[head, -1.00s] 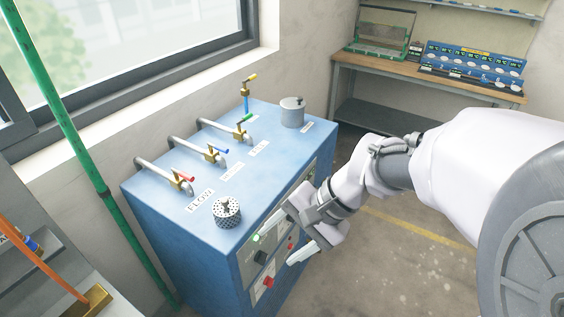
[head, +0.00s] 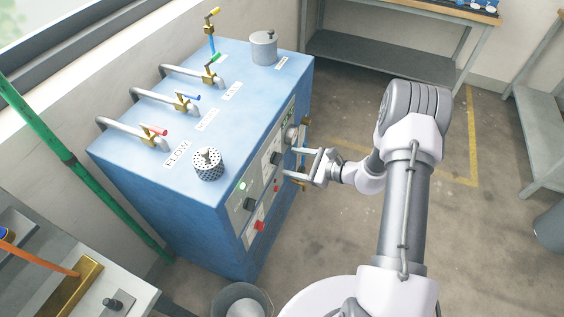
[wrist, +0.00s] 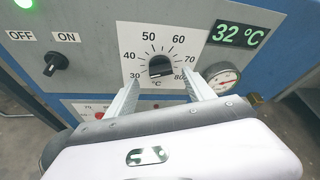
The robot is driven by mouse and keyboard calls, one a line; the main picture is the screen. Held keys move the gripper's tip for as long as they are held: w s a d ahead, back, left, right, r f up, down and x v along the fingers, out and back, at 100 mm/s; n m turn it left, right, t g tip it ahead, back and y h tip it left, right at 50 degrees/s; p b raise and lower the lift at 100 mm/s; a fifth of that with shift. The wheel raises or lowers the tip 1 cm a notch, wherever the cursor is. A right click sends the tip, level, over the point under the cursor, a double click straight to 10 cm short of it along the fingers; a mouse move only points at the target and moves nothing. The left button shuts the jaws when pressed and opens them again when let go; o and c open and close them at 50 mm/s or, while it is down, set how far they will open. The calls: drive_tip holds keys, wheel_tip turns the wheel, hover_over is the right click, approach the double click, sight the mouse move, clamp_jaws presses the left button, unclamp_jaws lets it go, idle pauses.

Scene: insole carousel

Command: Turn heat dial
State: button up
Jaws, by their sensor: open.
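The heat dial (wrist: 160,66) is a black knob on a white plate marked 30 to 80 °C, on the front of the blue cabinet. Its pale mark seems to point low left, near 30. It also shows in the head view (head: 275,158). The display (wrist: 238,34) beside it reads 32 °C. My gripper (head: 289,161) is open and empty in front of the panel, facing the dial. In the wrist view its fingers (wrist: 163,86) flank the lower part of the dial. I cannot tell whether they touch it.
An OFF/ON switch (wrist: 54,63) is left of the dial, and a round gauge (wrist: 222,77) is at its lower right. The blue cabinet (head: 235,100) carries pipes with valves, a perforated pot (head: 208,165) and a grey canister (head: 264,48). A bucket (head: 242,300) stands at its foot. Floor right of the cabinet is clear.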

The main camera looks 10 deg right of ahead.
sight(279, 159)
drive_tip(key=b+x, duration=0.1)
drive_tip(key=x, duration=0.4)
drive_tip(key=shift+w, duration=0.15)
clamp_jaws()
